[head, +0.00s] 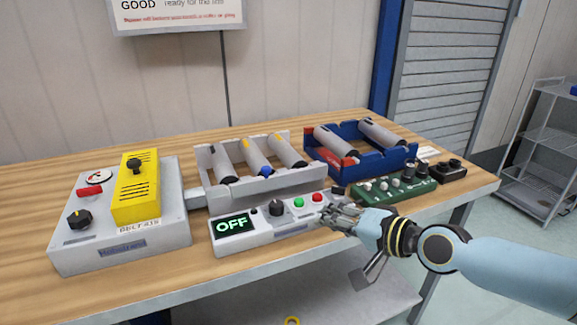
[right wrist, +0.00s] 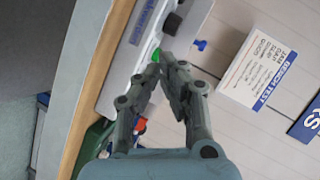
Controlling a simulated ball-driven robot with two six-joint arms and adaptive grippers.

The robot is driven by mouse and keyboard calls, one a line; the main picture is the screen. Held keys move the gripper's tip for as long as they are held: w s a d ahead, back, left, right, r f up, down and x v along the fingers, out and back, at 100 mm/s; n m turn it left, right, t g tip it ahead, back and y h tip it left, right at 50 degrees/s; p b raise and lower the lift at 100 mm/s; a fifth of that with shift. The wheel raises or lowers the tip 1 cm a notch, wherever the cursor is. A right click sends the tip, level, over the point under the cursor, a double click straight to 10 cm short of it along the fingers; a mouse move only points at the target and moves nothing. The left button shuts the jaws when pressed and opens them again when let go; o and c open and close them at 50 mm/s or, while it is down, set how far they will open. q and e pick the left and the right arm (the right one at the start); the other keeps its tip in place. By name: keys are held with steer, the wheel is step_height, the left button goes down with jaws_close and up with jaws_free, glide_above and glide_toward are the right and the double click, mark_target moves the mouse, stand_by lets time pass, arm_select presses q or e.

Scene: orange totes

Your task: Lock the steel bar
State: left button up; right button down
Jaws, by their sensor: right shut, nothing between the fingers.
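A white control box (head: 265,229) with a lit OFF display (head: 233,225) lies near the table's front edge. It carries a dark knob (head: 276,207), a green button (head: 299,203) and a red button (head: 317,197). My right gripper (head: 332,214) is shut and empty at the box's right end; in the right wrist view its closed fingertips (right wrist: 164,58) appear close to the green button (right wrist: 155,55). I cannot tell whether they touch. A short grey metal piece (head: 195,197) shows between the grey machine and the white tray; I cannot tell whether it is the steel bar. My left gripper is out of view.
A grey machine (head: 120,243) with a yellow block (head: 135,190) stands at left. A white tray (head: 265,190) and a blue tray (head: 372,163) hold grey cylinders behind the control box. A green box (head: 395,191) sits at right. Bare wood lies along the front left.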

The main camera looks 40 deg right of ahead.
mark_target(286, 170)
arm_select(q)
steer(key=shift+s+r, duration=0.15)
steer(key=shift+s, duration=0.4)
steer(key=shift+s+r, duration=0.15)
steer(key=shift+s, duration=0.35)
arm_select(e)
steer(key=w+d+r+m+t+h, duration=0.1)
steer(key=w+d+r+m+t, duration=0.1)
steer(key=r, duration=0.4)
steer(key=shift+d+r+m, duration=0.2)
steer(key=shift+d+m, duration=0.65)
steer(key=shift+m, duration=0.15)
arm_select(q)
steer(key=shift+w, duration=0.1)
arm_select(e)
steer(key=shift+w, duration=0.2)
